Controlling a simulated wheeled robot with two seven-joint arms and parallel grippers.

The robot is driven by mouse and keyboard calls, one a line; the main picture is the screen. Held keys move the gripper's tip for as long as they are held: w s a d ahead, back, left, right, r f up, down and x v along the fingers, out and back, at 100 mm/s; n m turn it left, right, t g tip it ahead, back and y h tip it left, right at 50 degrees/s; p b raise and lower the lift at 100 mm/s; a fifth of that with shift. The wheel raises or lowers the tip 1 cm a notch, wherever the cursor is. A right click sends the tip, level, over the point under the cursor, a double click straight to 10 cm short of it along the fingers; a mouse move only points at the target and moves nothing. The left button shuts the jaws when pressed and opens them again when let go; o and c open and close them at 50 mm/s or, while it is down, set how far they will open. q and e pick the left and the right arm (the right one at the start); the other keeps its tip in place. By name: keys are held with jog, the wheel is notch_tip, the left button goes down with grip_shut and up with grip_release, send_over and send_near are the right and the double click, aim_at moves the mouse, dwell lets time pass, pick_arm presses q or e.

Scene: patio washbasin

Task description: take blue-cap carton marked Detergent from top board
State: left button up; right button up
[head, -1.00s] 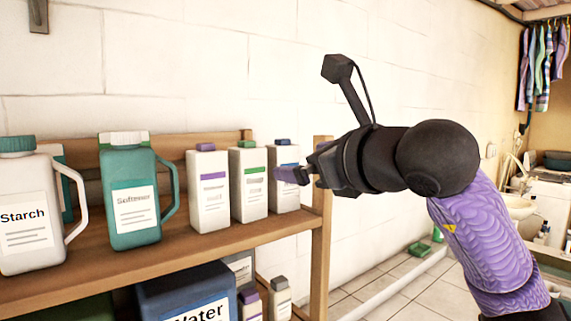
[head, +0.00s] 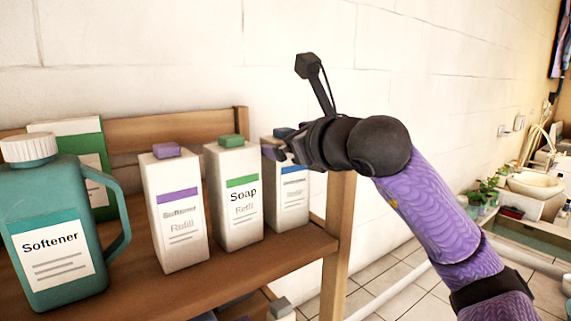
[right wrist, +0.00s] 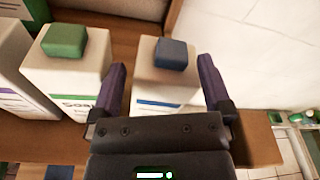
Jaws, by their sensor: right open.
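A white carton with a blue cap and blue stripe (head: 291,188) stands upright at the right end of the top board (head: 285,255); its label is too small to read. In the right wrist view the blue-cap carton (right wrist: 165,82) stands between the two purple fingers of my right gripper (right wrist: 163,85). The fingers are open, one on each side, and I cannot tell whether they touch it. In the head view my right gripper (head: 277,150) is at the carton's top and hides part of its cap. My left gripper is not in view.
A green-cap Soap Refill carton (head: 235,195) stands just left of the blue-cap carton. Further left are a purple-cap Softener Refill carton (head: 178,210) and a teal Softener jug (head: 60,235). A wooden post (head: 338,240) stands at the board's right end, with a wall behind.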

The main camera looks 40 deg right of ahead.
aim_at(284, 136)
jog(key=x, duration=0.1)
jog(key=p+x, duration=0.1)
jog(key=x, duration=0.1)
jog(key=shift+r, duration=0.3)
jog(key=shift+w+f, duration=0.15)
jog(key=shift+w, duration=0.05)
jog(key=shift+s, duration=0.15)
jog(key=c, duration=0.3)
grip_shut()
